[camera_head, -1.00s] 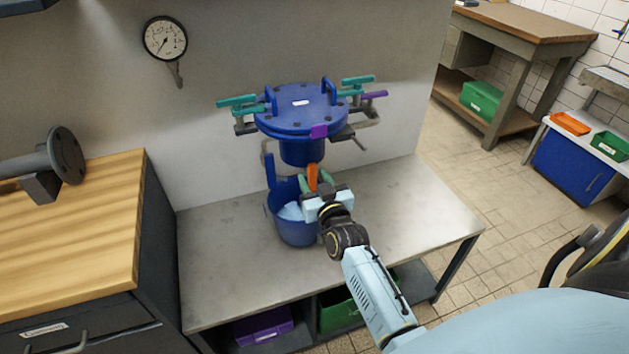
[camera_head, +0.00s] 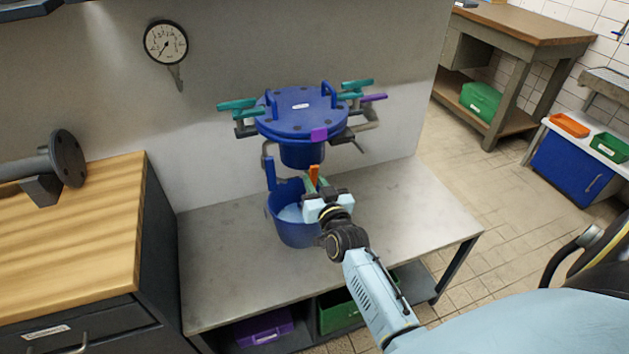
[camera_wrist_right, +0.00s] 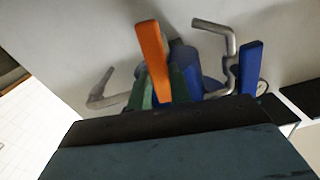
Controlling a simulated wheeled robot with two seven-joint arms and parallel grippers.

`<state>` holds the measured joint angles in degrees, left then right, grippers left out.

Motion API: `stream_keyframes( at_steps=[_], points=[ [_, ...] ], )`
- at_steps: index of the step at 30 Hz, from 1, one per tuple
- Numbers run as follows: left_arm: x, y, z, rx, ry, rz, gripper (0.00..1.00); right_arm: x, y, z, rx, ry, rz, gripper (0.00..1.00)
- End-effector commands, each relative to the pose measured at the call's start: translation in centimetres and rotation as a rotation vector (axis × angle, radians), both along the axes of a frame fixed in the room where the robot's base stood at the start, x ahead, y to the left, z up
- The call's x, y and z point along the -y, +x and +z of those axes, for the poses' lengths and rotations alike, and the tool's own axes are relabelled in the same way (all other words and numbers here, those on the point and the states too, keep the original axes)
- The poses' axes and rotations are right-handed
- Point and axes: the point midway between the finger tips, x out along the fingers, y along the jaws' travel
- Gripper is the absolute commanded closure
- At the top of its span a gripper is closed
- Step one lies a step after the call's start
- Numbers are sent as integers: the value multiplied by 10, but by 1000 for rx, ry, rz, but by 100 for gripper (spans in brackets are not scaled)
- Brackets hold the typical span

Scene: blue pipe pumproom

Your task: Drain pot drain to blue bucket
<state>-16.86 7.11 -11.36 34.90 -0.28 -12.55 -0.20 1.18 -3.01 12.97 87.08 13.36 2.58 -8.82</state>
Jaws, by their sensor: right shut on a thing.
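The blue pot (camera_head: 302,120) with a bolted lid is mounted at the wall above the grey bench. An orange handle (camera_head: 313,174) shows below the pot; it also shows in the right wrist view (camera_wrist_right: 154,55). My right gripper (camera_head: 318,188) is shut on the orange handle, with its green fingers around the lower part. The blue bucket (camera_head: 285,225) stands upright on the bench under the pot, partly hidden by my right gripper. Something pale shows inside the bucket; I cannot tell whether it is liquid. My left gripper is not in view.
The grey bench (camera_head: 400,215) is clear to the right of the bucket. Teal handles (camera_head: 237,104) and a purple handle (camera_head: 374,98) stick out beside the lid. A gauge (camera_head: 165,42) hangs on the wall. A wooden cabinet (camera_head: 80,230) with a flanged pipe stands at left.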

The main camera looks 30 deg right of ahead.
Motion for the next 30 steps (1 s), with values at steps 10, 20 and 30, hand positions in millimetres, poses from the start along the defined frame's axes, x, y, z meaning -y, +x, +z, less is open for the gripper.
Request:
stream_keyframes(
  at_steps=[10, 20, 30],
  points=[
    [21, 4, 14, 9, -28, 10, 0, 3, -1, 0, 70, 298, 0, 100],
    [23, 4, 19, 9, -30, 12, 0, 6, -1, -2, 145, 605, 0, 100],
    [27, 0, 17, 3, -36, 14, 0, 8, -2, -6, 220, 919, 0, 100]
  ],
)
